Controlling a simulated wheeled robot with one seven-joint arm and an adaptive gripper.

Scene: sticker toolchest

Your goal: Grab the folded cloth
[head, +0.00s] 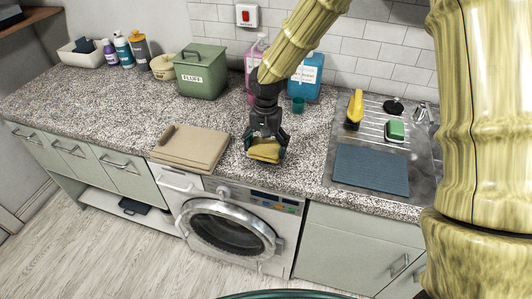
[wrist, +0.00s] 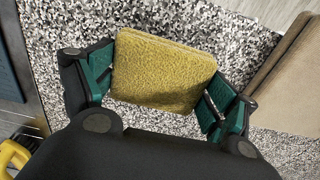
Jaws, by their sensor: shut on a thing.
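The folded cloth (head: 264,153) is yellow and lies between the fingers of my gripper (head: 265,142), over the speckled counter near its front edge, above the washing machine. In the wrist view the folded cloth (wrist: 160,72) is a rough-textured, thick square, with a green-padded finger of my gripper (wrist: 155,90) against its left and right sides. My gripper is shut on it. I cannot tell whether the cloth touches the counter or is slightly lifted.
A green FLUFF bin (head: 200,75) and pink and blue bottles (head: 305,77) stand behind. The counter's left stretch is clear.

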